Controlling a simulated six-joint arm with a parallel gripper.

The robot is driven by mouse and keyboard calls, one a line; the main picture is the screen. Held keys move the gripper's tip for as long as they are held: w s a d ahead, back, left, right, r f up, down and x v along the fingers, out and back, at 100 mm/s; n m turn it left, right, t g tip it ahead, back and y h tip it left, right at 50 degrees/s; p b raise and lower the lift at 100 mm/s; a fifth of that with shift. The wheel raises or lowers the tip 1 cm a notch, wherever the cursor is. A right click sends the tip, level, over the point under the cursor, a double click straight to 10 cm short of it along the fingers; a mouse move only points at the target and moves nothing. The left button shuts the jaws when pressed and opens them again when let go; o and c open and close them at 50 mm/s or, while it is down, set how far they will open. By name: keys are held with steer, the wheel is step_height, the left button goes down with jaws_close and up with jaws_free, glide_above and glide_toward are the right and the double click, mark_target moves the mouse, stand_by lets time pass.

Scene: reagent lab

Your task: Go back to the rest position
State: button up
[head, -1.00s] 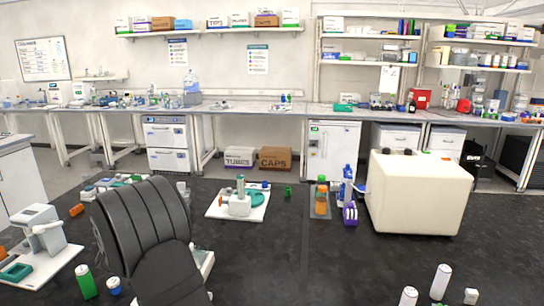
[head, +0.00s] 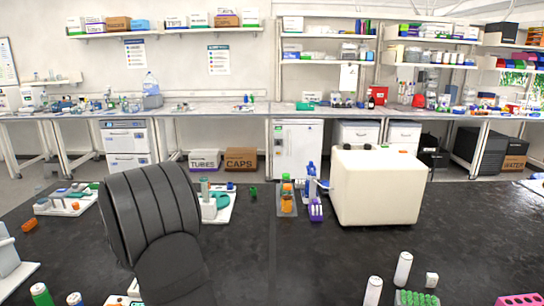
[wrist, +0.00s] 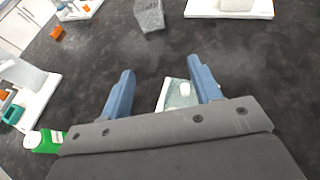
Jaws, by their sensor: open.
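My gripper (wrist: 162,90) shows in the wrist view with its two blue fingers spread apart. Nothing is held between them. It hangs above the black bench top (wrist: 115,45). In the head view my dark arm covers the left-centre of the bench, and the fingers are hidden there.
A large cream box (head: 380,185) stands on the bench right of centre. Left of it are a rack with orange-capped bottles (head: 287,200) and a blue-purple device (head: 314,205). White bottles (head: 403,269) stand at the front right. The bench middle right of my arm is clear.

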steer(key=w+d+m+h, duration=0.1)
steer(key=d+m+h, duration=0.1)
steer(key=d, duration=1)
steer(key=w+d+m+t+h, duration=0.1)
steer(key=w+d+m+h, duration=0.1)
steer(key=d, duration=1)
steer(key=shift+d+m+h, duration=0.15)
steer(key=shift+m+h, duration=0.25)
steer(key=shift+h, duration=0.3)
